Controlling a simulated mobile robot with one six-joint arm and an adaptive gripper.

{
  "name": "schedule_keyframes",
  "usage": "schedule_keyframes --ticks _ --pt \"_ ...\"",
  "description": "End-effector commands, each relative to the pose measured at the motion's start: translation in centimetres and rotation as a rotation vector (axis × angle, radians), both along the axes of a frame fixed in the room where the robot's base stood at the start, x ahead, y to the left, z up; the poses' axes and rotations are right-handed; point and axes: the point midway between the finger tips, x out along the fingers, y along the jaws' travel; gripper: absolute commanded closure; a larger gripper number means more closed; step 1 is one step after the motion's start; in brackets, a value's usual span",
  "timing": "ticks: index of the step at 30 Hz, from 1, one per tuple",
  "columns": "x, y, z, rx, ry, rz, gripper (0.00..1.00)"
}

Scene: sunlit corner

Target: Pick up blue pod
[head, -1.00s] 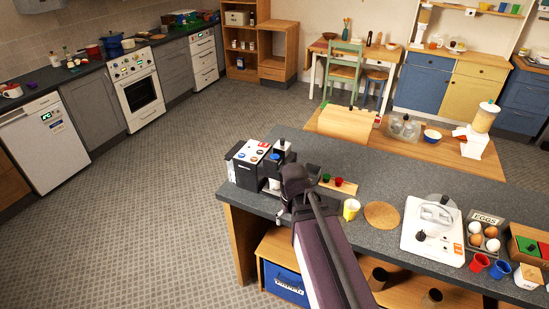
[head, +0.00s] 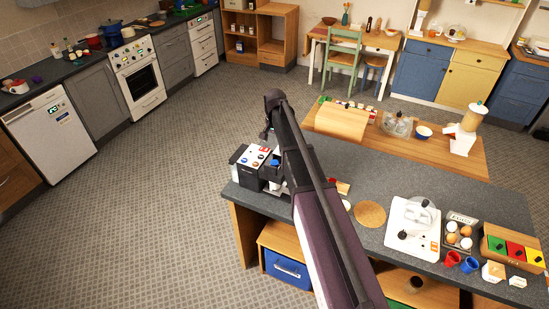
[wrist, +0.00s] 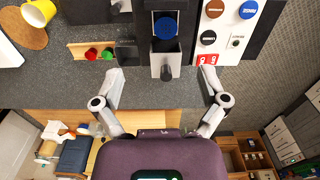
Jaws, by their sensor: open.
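A blue pod (wrist: 166,28) shows as a blue disc in the dark slot of a black and grey coffee machine (wrist: 163,60) in the wrist view; a blue spot, likely the same pod, shows in the head view (head: 276,162). A grey part with a black knob (wrist: 166,73) sticks out below it. My gripper (wrist: 162,80) is open and empty, its fingers spread on either side of this part, apart from the pod. In the head view my gripper (head: 268,115) is above and behind the machine.
Next to the machine is a white panel with round brown, blue and black discs (wrist: 228,28). A small wooden tray (wrist: 78,50) holds a red and a green pod. A yellow cup (wrist: 38,12) and round cork mat (head: 370,214) are nearby. A mixer (head: 420,215) stands further right.

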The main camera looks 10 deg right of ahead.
Motion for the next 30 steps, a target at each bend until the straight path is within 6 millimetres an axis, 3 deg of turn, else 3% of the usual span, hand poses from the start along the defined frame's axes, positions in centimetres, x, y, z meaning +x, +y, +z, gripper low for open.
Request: schedule_keyframes --ticks 4,17,30 --pt "1.4 0.0 1.0 0.0 0.0 -0.027 0.07" --pt "1.4 0.1 0.8 0.0 0.0 -0.031 0.07" --pt "1.4 0.2 -1.9 0.0 0.0 -0.029 0.07"
